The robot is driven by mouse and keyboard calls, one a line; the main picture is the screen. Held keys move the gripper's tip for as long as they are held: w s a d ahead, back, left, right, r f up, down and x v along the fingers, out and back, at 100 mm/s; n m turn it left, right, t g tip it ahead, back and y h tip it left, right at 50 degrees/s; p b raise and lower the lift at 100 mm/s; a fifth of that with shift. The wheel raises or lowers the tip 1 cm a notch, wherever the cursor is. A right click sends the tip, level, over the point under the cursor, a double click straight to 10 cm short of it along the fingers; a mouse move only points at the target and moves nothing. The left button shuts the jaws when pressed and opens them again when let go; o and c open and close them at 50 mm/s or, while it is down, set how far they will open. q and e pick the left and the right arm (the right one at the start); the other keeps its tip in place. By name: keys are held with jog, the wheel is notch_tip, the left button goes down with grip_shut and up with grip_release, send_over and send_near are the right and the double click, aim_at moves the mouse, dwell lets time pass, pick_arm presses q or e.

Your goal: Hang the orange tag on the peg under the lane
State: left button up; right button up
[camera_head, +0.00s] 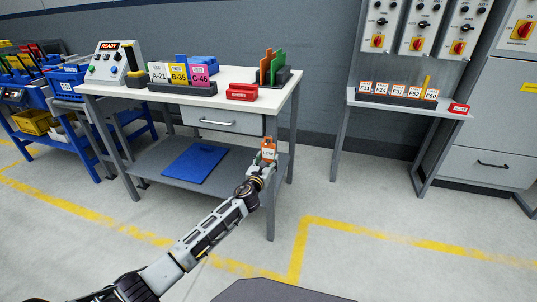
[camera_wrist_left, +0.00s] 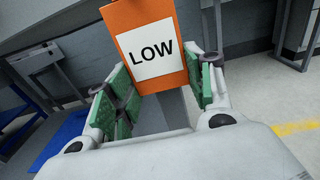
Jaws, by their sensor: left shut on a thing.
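The orange tag (camera_head: 268,145) has a white label reading LOW. My left gripper (camera_head: 262,166) is shut on it and holds it up near the workbench's front right leg. The tag (camera_wrist_left: 153,15) also shows in the left wrist view, upright and slightly tilted, between the green finger pads of the left gripper (camera_wrist_left: 163,88). Cards marked A-21, B-35 and C-46 (camera_head: 199,75) stand in a dark rack on the workbench. Cards marked with F numbers (camera_head: 398,91) stand in a rack on the small right-hand table. I cannot make out a peg. My right gripper is not in view.
The workbench (camera_head: 225,101) has a drawer, a lower shelf with a blue board (camera_head: 195,163), and a red SHORT block (camera_head: 242,91). Blue bin carts stand at left. A small table (camera_head: 350,97) and grey cabinet (camera_head: 490,130) stand at right. The central floor is clear.

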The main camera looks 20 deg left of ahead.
pick_arm(q)
jog(key=shift+s+p, duration=0.45)
jog(key=shift+s, duration=0.4)
dwell(0.8)
jog(key=shift+s+a+r+p, duration=0.1)
jog(key=shift+s+r+p, duration=0.15)
jog(key=shift+s+p, duration=0.25)
jog(key=shift+s+r+p, duration=0.2)
jog(key=shift+s+p, duration=0.2)
jog(key=shift+s, duration=0.1)
dwell(0.3)
jog(key=shift+s+p, duration=0.8)
jog(key=shift+s, duration=1.45)
dwell(1.3)
